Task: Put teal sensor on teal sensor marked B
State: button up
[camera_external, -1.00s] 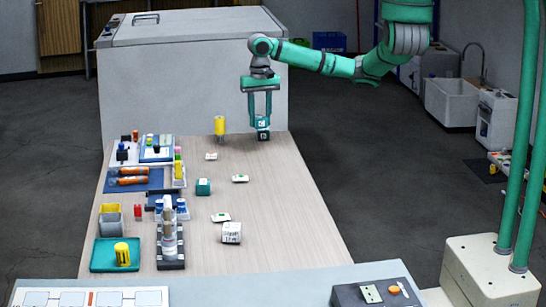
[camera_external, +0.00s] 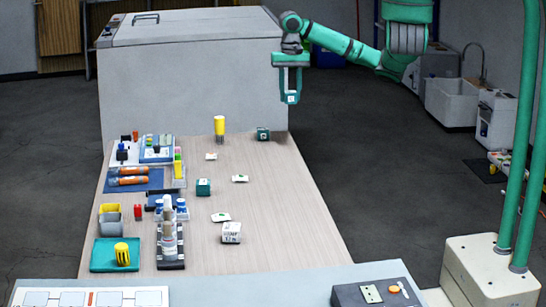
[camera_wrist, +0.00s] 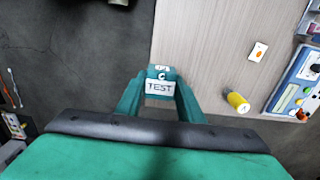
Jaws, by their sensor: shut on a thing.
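My gripper (camera_external: 291,99) is shut on a teal sensor (camera_external: 291,97), held in the air past the table's far right edge. In the wrist view the held sensor (camera_wrist: 160,82) shows a C and a white TEST label between my fingers. A second teal sensor (camera_external: 263,134) sits on the table's far right corner, below and left of my gripper. A third teal sensor (camera_external: 203,187) lies mid-table. I cannot read which of these two is marked B.
A yellow cylinder (camera_external: 219,126) stands left of the far teal sensor. A large grey cabinet (camera_external: 190,80) stands behind.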

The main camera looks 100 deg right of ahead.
jog(key=w+d+f, duration=0.4)
jog(key=w+d, duration=0.1)
jog(key=d, duration=0.1)
send_over(263, 129)
jog(key=f, duration=0.4)
jog(key=shift+s+a+f, duration=0.25)
jog(key=shift+s+a, duration=0.1)
jog(key=shift+w+d+f, duration=0.25)
jog(key=shift+d+f, duration=0.05)
jog(key=shift+f, duration=0.1)
jog(key=shift+w+d+f, duration=0.1)
jog(key=shift+f, duration=1.6)
jog(key=shift+f, duration=0.1)
jog(key=o, duration=1.2)
jog(key=shift+c, duration=0.2)
notch_tip(263, 129, up, 12)
